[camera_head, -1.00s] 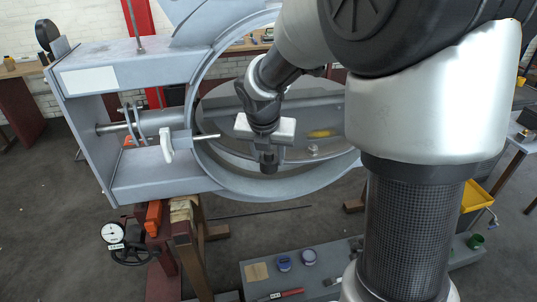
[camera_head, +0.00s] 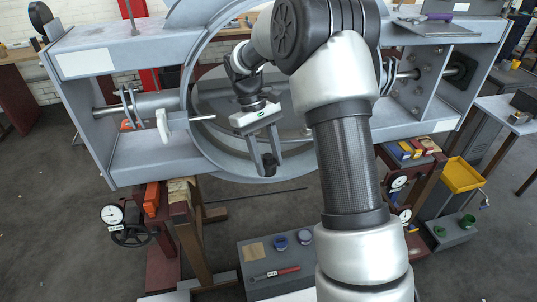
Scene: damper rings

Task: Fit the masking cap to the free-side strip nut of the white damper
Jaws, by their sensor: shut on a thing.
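The pale grey-white damper (camera_head: 205,143) has a round ring set in a box frame and fills the upper part of the head view. My gripper (camera_head: 266,156) points down in front of the ring opening, near its lower rim. It is shut on a small dark piece, which looks like the masking cap (camera_head: 270,167). I cannot tell whether the piece touches the ring behind it. The strip nuts are too small to pick out, and my arm hides part of the ring's right side.
A white lever (camera_head: 163,127) and a thin rod stand left of the ring. Below are a grey bench (camera_head: 263,254) with two blue-rimmed pots and a red-handled tool, a dial gauge (camera_head: 112,214) at left and a yellow tray (camera_head: 461,175) at right.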

